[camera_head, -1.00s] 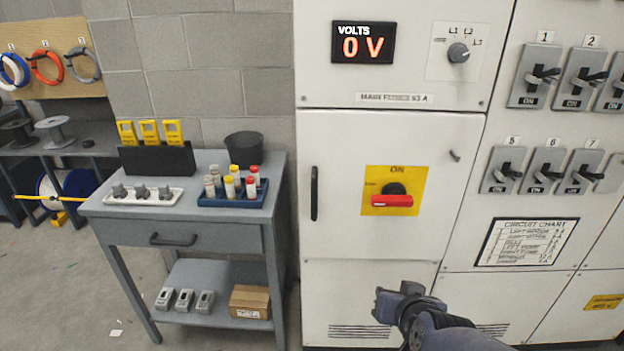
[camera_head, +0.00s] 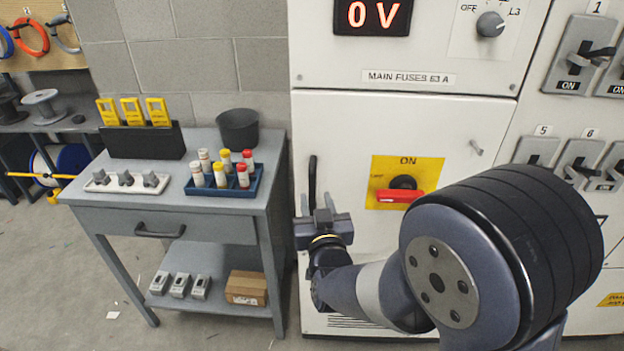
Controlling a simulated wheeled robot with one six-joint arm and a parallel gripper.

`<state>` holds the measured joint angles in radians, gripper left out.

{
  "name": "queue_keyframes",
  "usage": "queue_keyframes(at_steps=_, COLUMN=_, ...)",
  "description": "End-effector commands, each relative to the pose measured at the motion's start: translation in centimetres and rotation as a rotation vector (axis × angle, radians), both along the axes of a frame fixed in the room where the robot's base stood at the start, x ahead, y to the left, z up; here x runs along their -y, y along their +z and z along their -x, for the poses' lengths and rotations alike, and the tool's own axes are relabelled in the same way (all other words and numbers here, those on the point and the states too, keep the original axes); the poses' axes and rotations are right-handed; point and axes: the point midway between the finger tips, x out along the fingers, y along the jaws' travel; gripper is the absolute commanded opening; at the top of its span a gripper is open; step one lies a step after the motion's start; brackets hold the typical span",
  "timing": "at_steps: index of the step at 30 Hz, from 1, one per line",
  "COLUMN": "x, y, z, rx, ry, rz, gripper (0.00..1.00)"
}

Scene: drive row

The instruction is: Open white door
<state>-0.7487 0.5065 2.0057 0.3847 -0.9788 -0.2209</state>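The white door (camera_head: 340,130) is shut in the cabinet front, under the label "MAIN FUSES 63 A". Its black vertical handle (camera_head: 312,180) is on the door's left edge. A yellow plate marked "ON" with a red rotary switch (camera_head: 400,196) is on the door. My gripper (camera_head: 322,213) is just below the handle, its fingers pointing up. Its fingers overlap the handle's lower end in the picture; I cannot tell if they touch it. Some space shows between the fingers, and nothing is seen held. My arm hides the lower right of the door.
A grey cart (camera_head: 200,215) stands close on the left, carrying a blue rack of fuses (camera_head: 225,183), a black cup (camera_head: 238,127) and a fuse tray (camera_head: 127,182). A box (camera_head: 246,287) is on its lower shelf. Breaker switches (camera_head: 580,55) are at the right. Open floor shows at lower left.

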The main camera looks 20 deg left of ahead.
Motion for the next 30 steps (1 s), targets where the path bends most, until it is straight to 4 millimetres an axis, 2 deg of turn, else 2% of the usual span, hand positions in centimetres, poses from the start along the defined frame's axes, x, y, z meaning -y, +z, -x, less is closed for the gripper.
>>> queue_keyframes(at_steps=1, x=-0.4, y=0.2, z=-1.0, rx=0.000, ry=-0.001, rz=0.000, gripper=0.35)
queue_keyframes(at_steps=6, x=-1.7, y=0.1, z=-3.8, rx=-0.001, ry=-0.001, rz=0.000, gripper=0.35)
queue_keyframes(at_steps=12, x=-2.7, y=0.1, z=-5.9, rx=-0.001, ry=0.000, rz=0.000, gripper=0.35)
queue_keyframes(at_steps=25, x=-3.0, y=0.0, z=-6.6, rx=-0.002, ry=0.000, rz=0.001, gripper=0.34)
queue_keyframes(at_steps=30, x=-3.0, y=0.0, z=-6.6, rx=-0.002, ry=0.000, rz=0.001, gripper=0.20)
